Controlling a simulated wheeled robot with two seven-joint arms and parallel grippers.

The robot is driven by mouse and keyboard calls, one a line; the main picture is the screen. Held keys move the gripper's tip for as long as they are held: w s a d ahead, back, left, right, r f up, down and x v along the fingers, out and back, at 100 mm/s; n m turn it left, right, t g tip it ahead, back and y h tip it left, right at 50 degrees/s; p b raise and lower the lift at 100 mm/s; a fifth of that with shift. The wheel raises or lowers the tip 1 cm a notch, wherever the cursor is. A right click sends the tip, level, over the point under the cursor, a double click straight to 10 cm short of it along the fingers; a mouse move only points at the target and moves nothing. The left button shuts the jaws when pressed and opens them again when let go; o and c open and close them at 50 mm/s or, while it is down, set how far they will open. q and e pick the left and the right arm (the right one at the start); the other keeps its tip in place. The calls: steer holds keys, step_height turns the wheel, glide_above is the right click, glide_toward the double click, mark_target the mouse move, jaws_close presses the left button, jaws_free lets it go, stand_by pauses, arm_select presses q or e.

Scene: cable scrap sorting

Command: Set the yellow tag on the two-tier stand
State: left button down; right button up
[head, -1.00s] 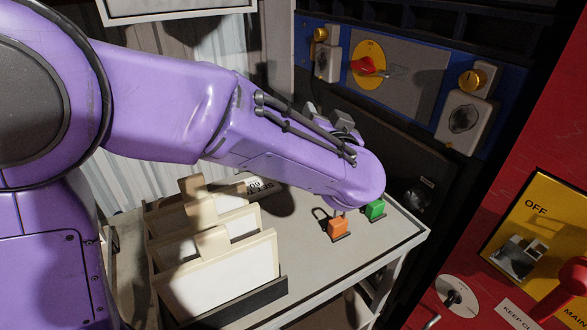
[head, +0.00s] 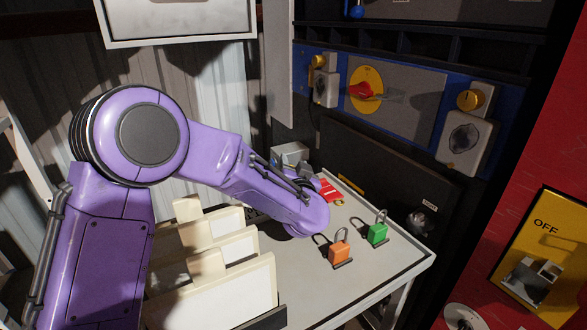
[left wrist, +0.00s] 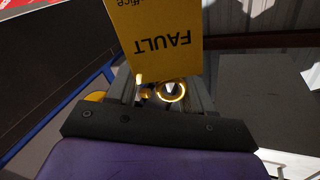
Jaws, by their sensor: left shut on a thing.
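The yellow tag (left wrist: 160,40), lettered "FAULT", shows upside down in the left wrist view. It stands out beyond my left gripper (left wrist: 158,90), whose fingers are shut on it near its lower edge in that view. In the head view, the left gripper (head: 290,155) is a grey shape mostly behind the purple forearm, above the far part of the table; its fingertips and the yellow tag are hidden there. A grey-topped stand (head: 390,262) with pale legs fills the middle; its lower tier cannot be made out clearly. My right gripper is not in view.
A dark blue-edged panel (head: 520,80) rises behind; a red cabinet (head: 480,245) is at right.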

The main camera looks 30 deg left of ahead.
arm_select(q)
steer(key=shift+s, duration=0.1)
steer(key=shift+c, duration=2.1)
jaws_free()
steer(key=shift+r, duration=0.1)
steer(key=p+v, duration=0.3)
steer(key=v, duration=0.4)
steer(key=shift+s+d, duration=0.15)
